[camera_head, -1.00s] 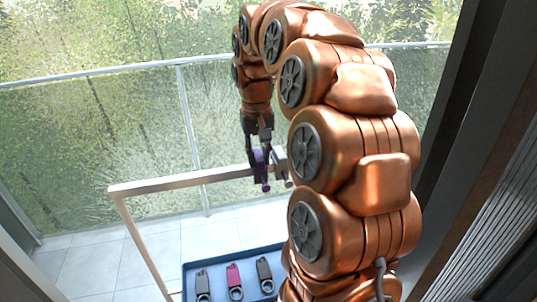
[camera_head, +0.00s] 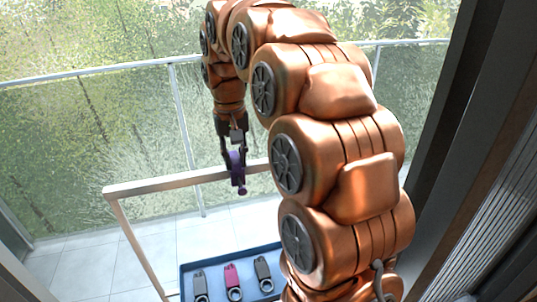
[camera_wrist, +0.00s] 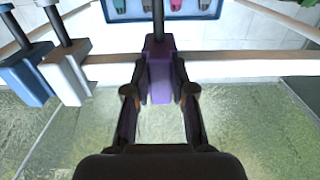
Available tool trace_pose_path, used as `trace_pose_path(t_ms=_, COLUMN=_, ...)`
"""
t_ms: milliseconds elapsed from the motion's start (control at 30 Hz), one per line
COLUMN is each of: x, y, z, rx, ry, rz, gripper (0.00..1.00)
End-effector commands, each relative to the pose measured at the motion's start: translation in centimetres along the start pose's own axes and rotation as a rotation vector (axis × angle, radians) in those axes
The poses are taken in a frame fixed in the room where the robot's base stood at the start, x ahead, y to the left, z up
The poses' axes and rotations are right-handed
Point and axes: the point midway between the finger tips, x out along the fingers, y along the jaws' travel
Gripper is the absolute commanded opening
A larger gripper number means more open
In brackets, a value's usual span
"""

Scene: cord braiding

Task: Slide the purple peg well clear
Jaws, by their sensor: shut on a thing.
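The purple peg (camera_wrist: 160,72) is between the fingertips of my gripper (camera_wrist: 160,95), which is shut on it. A dark rod or cord runs from the peg toward the top of the wrist view. In the head view the purple peg (camera_head: 237,170) shows below my gripper (camera_head: 233,155), in front of the pale bar (camera_head: 165,185). In the wrist view the peg overlaps the bar; I cannot tell whether it touches it.
In the wrist view a white peg (camera_wrist: 66,78) and a blue peg (camera_wrist: 25,78) hang at the left on the bar. A blue tray (camera_head: 213,268) with dark and magenta clips stands below. The bar to the right of the purple peg is clear in the wrist view.

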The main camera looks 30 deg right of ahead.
Motion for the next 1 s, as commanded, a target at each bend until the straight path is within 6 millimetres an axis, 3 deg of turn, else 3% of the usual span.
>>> trace_pose_path(t_ms=33, x=0.2, y=-1.4, z=0.1, rx=-0.010, ry=-0.002, rz=0.000, gripper=0.00)
trace_pose_path(t_ms=300, x=0.3, y=-7.3, z=0.1, rx=-0.015, ry=-0.002, rz=-0.002, gripper=0.00)
trace_pose_path(t_ms=500, x=0.2, y=-10.5, z=0.1, rx=-0.012, ry=-0.003, rz=-0.001, gripper=0.00)
trace_pose_path(t_ms=700, x=0.1, y=-11.8, z=0.2, rx=-0.009, ry=-0.004, rz=-0.003, gripper=0.00)
trace_pose_path(t_ms=1000, x=0.1, y=-12.0, z=0.2, rx=-0.008, ry=-0.004, rz=-0.003, gripper=0.00)
